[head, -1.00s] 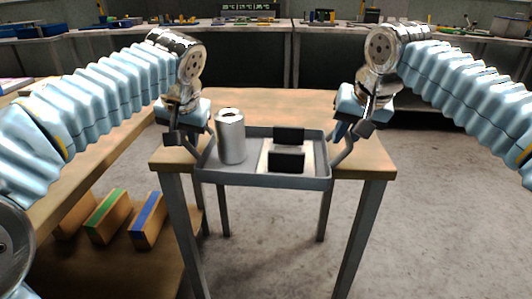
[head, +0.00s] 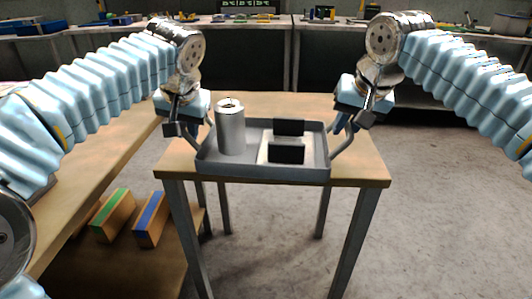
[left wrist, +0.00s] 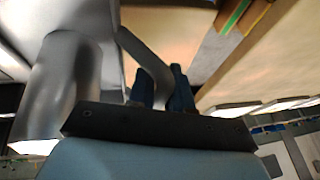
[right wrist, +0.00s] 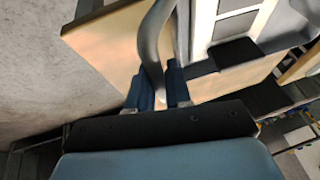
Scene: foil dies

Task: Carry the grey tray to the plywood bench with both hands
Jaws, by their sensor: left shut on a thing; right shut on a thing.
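The grey tray (head: 262,174) is level and in front of me, over the plywood bench (head: 358,168). I cannot tell whether its underside touches the bench top. On it stand a silver cylinder (head: 231,133), upright at the left, and a pale block with two black pieces (head: 287,154) at the right. My left gripper (head: 186,132) is shut on the tray's left handle; the fingers also show in the left wrist view (left wrist: 163,92). My right gripper (head: 350,122) is shut on the right handle, seen in the right wrist view (right wrist: 158,88).
A longer wooden bench (head: 92,178) runs along the left, with a lower shelf holding blocks with a green stripe (head: 112,216) and a blue stripe (head: 151,219). Cluttered counters (head: 250,24) line the back. The floor (head: 440,220) on the right is clear.

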